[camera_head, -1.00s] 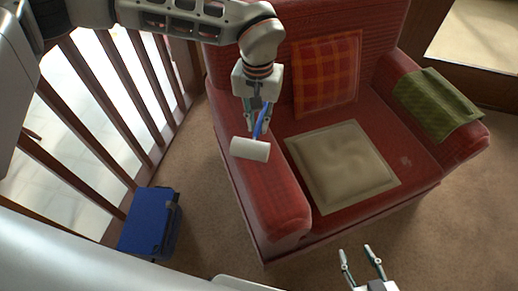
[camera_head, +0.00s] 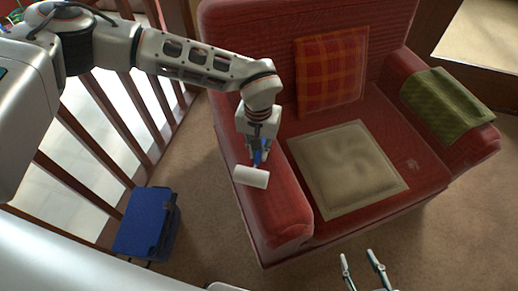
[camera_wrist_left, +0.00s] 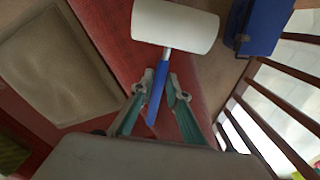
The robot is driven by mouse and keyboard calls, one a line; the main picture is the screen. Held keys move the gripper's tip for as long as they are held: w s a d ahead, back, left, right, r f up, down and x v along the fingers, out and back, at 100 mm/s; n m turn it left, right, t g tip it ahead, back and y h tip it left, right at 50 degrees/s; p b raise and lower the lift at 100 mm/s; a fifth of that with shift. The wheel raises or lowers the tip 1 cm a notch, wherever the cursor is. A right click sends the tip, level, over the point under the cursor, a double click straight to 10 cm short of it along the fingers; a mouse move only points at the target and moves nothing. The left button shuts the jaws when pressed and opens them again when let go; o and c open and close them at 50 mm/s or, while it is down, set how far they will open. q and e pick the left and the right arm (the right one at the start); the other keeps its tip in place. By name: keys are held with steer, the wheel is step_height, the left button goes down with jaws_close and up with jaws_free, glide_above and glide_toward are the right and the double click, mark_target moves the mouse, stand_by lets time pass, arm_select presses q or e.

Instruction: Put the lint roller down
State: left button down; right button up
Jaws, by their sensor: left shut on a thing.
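The lint roller (camera_head: 250,177) has a white cylinder head and a blue handle. My left gripper (camera_head: 257,150) is shut on the blue handle, over the left armrest of the red armchair. In the left wrist view the white head (camera_wrist_left: 175,26) is beyond the fingertips and the blue handle (camera_wrist_left: 157,92) runs between the two fingers (camera_wrist_left: 160,82). I cannot tell whether the roller touches the armrest. My right gripper (camera_head: 361,262) is at the bottom edge of the head view, fingers apart and empty.
The red armchair (camera_head: 287,213) holds a beige seat cushion (camera_head: 345,165), a plaid pillow (camera_head: 332,70) and a green cloth (camera_head: 447,103) on its right armrest. A blue box (camera_head: 145,222) stands on the carpet at left, by a wooden railing (camera_head: 100,150). Carpet at lower right is clear.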

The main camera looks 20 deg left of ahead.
mark_target(259, 153)
arm_select(q)
steer(key=c, duration=2)
jaws_free()
steer(key=shift+o, duration=0.2)
step_height(259, 153, up, 7)
steer(key=shift+w+f+p, duration=0.15)
steer(key=shift+f+p, duration=0.05)
steer(key=shift+p, duration=0.55)
step_height(259, 153, up, 6)
steer(key=shift+f+p, duration=0.15)
steer(key=shift+p, duration=0.35)
arm_select(e)
steer(key=shift+s+d, duration=0.3)
steer(key=shift+d, duration=0.1)
steer(key=shift+w+a+r, duration=0.1)
